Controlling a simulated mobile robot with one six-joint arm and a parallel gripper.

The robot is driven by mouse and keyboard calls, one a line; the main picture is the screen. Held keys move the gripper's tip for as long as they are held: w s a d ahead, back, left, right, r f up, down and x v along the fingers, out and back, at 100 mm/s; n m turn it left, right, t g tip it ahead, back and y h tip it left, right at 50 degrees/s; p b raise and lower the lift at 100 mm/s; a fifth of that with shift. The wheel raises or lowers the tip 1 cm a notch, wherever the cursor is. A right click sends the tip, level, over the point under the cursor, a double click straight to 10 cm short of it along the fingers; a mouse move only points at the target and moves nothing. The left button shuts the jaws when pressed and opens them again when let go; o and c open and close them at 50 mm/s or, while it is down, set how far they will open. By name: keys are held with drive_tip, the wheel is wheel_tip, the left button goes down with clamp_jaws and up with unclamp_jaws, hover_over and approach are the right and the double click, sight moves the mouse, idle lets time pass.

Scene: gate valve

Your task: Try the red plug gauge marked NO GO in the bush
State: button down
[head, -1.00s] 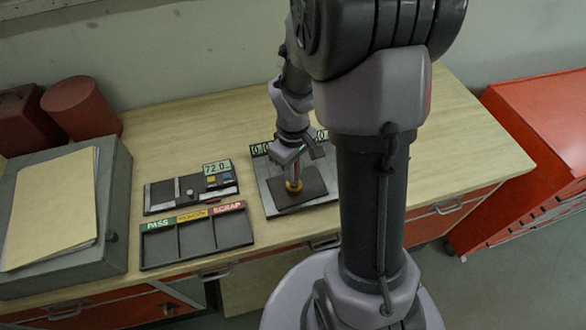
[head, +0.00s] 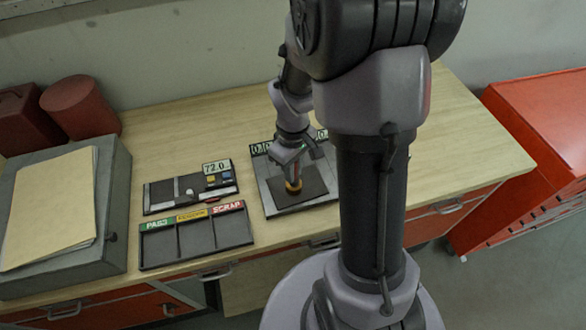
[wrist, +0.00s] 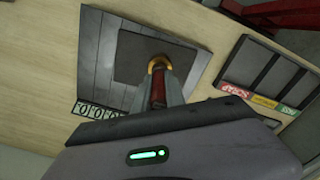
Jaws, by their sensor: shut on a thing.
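The brass bush (head: 293,186) sits on a dark pad on the grey plate (head: 269,199); it also shows in the wrist view (wrist: 157,60). My gripper (head: 291,171) is directly above the bush. In the wrist view my gripper (wrist: 157,92) is shut on the red plug gauge (wrist: 158,88), which lies between its fingers and points at the bush. The gauge's lower end meets the bush's ring. How far it is inside, if at all, is hidden. The NO GO marking cannot be read.
A dark holder (head: 160,197) with a 72.0 label lies left of the plate. In front of it is a three-bay tray (head: 196,258), with PASS and SCRAP labels on its outer bays. A grey box (head: 118,205) with a folder stands far left.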

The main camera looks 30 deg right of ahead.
drive_tip(key=shift+r, duration=0.1)
idle(0.3)
drive_tip(key=shift+r, duration=0.2)
drive_tip(key=shift+a+f, duration=0.15)
drive_tip(key=shift+f, duration=0.15)
idle(1.5)
drive_tip(key=shift+r, duration=0.15)
idle(0.4)
drive_tip(key=shift+r+p, duration=2.85)
drive_tip(key=shift+r, duration=0.45)
drive_tip(key=shift+f, duration=0.1)
